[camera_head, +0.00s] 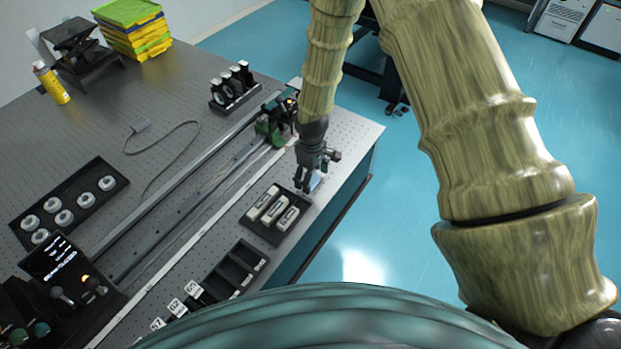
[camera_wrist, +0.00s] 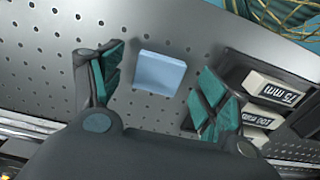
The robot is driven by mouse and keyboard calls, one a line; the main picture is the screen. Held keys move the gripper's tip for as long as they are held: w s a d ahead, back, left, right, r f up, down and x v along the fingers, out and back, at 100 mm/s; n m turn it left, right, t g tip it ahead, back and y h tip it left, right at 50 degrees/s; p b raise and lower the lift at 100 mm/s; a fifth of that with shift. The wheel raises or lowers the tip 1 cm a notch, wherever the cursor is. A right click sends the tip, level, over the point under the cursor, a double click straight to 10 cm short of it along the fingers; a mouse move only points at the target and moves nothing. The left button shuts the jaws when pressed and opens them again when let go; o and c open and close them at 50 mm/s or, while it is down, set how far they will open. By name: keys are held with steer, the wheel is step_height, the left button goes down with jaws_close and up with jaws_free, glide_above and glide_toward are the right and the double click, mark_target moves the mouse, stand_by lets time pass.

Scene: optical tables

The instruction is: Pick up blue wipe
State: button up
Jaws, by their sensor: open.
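The blue wipe (camera_wrist: 160,73) is a small light-blue square lying flat on the perforated table top, seen in the wrist view between and just beyond my open fingers. In the head view only a bit of the blue wipe (camera_head: 315,181) shows beside my gripper, which hides the rest. My gripper (camera_wrist: 152,92) is open and empty, with one teal-padded finger on each side of the wipe. In the head view my gripper (camera_head: 308,185) hangs over the table near its right edge. I cannot tell the exact height of the fingertips above the table.
A black tray (camera_head: 262,234) with labelled white blocks stands close by; in the wrist view its blocks (camera_wrist: 275,88) are right beside my right finger. A long rail (camera_head: 180,190) runs along the table (camera_head: 345,140). A green-and-black device (camera_head: 275,120) stands behind my gripper.

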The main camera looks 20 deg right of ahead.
steer(key=shift+f, duration=0.6)
steer(key=c, duration=0.8)
steer(key=shift+r, duration=0.15)
steer(key=shift+r+b, duration=0.6)
steer(key=shift+r, duration=0.25)
steer(key=shift+s+r+b, duration=0.3)
steer(key=shift+r+b, duration=0.3)
steer(key=shift+r, duration=0.05)
steer(key=s+a+b, duration=0.1)
steer(key=s, duration=0.4)
steer(key=s+a+r+b, duration=0.1)
steer(key=s+b, duration=0.1)
steer(key=s, duration=0.3)
steer(key=s+a+b, duration=0.1)
steer(key=s, duration=0.4)
steer(key=shift+a+r+b, duration=0.35)
steer(key=shift+r, duration=0.05)
